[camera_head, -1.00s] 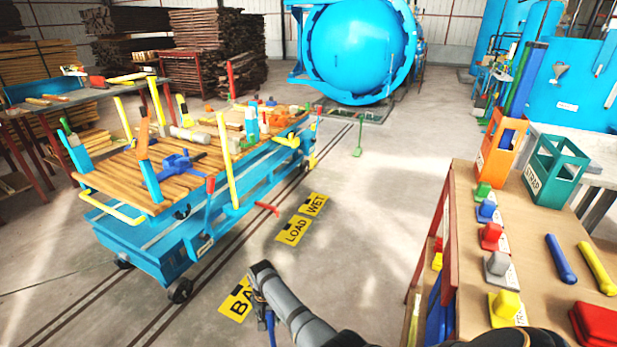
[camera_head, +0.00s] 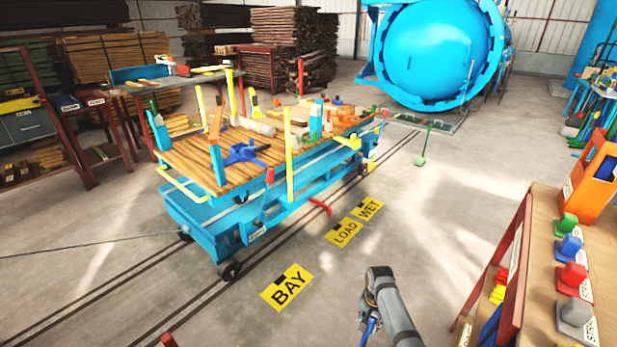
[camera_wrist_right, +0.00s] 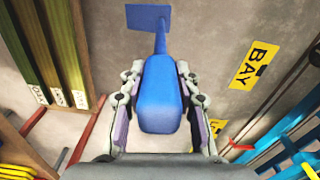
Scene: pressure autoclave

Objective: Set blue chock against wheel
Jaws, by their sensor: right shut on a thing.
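My right gripper (camera_wrist_right: 160,105) is shut on a blue chock (camera_wrist_right: 161,95), its fingers on both sides of the thick blue body. A thin blue rod and a flat blue plate extend beyond the fingertips. In the head view my right gripper (camera_head: 364,316) hangs over open floor with a bit of blue below it, mostly hidden by the wrist. The blue cart's near wheel (camera_head: 229,270) stands on the rail left of the gripper, well apart from it. Another wheel (camera_head: 185,236) shows at the cart's left end. My left gripper is not in view.
A yellow BAY sign (camera_head: 287,288) lies on the floor between cart and gripper, with LOAD (camera_head: 344,232) and WET (camera_head: 367,208) signs farther back. A red lever (camera_head: 320,206) sticks out from the cart. The wooden bench (camera_head: 545,205) with coloured blocks stands at right.

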